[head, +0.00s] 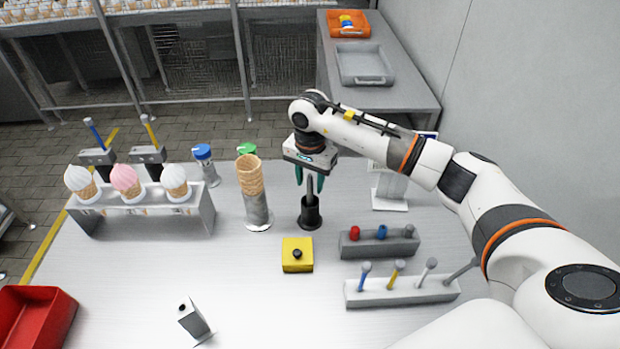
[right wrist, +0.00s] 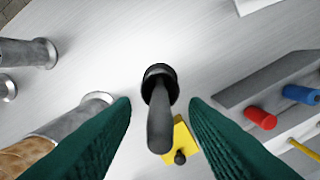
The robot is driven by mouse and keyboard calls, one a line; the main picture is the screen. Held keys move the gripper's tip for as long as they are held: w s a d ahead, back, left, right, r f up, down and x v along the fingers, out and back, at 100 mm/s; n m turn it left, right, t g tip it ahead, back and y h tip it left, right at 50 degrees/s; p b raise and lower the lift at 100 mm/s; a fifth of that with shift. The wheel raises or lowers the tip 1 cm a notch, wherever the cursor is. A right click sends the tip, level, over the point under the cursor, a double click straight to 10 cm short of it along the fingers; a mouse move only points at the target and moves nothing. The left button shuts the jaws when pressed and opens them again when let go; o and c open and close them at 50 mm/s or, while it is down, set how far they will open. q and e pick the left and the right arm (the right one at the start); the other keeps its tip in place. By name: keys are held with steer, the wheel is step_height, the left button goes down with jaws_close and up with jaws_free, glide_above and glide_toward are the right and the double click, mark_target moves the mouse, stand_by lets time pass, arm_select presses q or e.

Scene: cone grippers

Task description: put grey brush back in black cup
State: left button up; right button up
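The grey brush (head: 310,190) stands upright in the black cup (head: 310,216) on the table, with its lower end hidden inside the cup. In the right wrist view the brush handle (right wrist: 160,125) rises from the black cup (right wrist: 171,84) toward the camera. My right gripper (head: 308,178) is above the cup, with its green fingers around the top of the handle. In the wrist view its fingers (right wrist: 160,104) are apart, with a gap on each side of the handle. My left gripper is out of view.
A waffle-cone stack on a metal stand (head: 257,212) is left of the cup. A yellow block with a black knob (head: 297,262) is in front. Grey racks (head: 380,244) with coloured pegs are at the right. A cone holder (head: 145,208) and red bin (head: 38,315) are at the left.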

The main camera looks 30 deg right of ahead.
step_height(320, 180, up, 11)
steer(key=shift+f+b, duration=0.2)
steer(key=shift+b, duration=0.95)
steer(key=shift+r, duration=0.7)
